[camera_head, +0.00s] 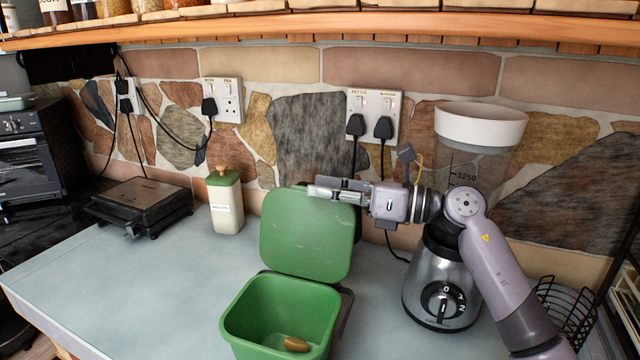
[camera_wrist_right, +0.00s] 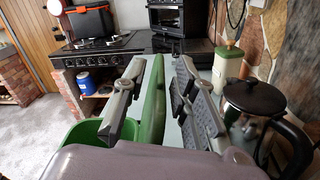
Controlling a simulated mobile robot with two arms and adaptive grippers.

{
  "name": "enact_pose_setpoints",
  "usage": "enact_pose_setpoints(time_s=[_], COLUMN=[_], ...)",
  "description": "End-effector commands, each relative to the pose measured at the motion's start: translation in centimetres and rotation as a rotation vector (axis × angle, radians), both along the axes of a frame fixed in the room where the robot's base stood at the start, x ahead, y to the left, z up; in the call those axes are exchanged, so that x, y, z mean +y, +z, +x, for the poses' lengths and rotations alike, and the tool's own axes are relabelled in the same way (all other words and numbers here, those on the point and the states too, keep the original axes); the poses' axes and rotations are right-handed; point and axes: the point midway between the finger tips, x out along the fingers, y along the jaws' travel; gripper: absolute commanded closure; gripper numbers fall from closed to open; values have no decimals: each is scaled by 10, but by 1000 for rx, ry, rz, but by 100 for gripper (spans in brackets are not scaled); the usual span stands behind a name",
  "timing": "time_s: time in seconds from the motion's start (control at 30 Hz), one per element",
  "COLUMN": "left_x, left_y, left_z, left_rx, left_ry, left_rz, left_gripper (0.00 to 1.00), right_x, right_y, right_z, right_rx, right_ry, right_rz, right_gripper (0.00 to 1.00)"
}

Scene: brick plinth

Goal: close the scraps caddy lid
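The green scraps caddy (camera_head: 280,310) stands on the worktop with its lid (camera_head: 305,235) raised at the back, nearly upright. A brown scrap (camera_head: 297,344) lies inside the caddy. My right gripper (camera_head: 330,189) is level at the lid's top edge, reaching in from the right. In the right wrist view the lid (camera_wrist_right: 153,105) stands edge-on between the two spread fingers of my right gripper (camera_wrist_right: 160,85), with a gap on each side. The caddy's rim (camera_wrist_right: 85,128) shows at lower left there. My left gripper is not in view.
A blender (camera_head: 445,280) stands close to the right, under my right arm. A cream canister (camera_head: 226,205) and a dark grill (camera_head: 140,205) stand to the left. A stone wall with sockets (camera_head: 374,115) is behind. The worktop at front left is clear.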

Motion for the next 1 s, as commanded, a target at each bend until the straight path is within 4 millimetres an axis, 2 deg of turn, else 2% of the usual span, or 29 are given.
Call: enact_pose_setpoints(time_s=[0.17, 0.43, 0.8, 1.0], left_x=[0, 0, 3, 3], left_y=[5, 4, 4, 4], left_z=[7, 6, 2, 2], left_rx=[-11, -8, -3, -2], left_ry=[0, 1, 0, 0], left_rz=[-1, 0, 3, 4], left_gripper=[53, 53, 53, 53], right_x=[12, 13, 12, 12], right_y=[1, 0, 0, 0], right_z=[3, 3, 3, 3], right_rx=[0, -1, 0, 0], right_ry=[0, -1, -1, -1], right_rz=[1, -1, 0, 0], right_gripper=[74, 75, 100, 100])
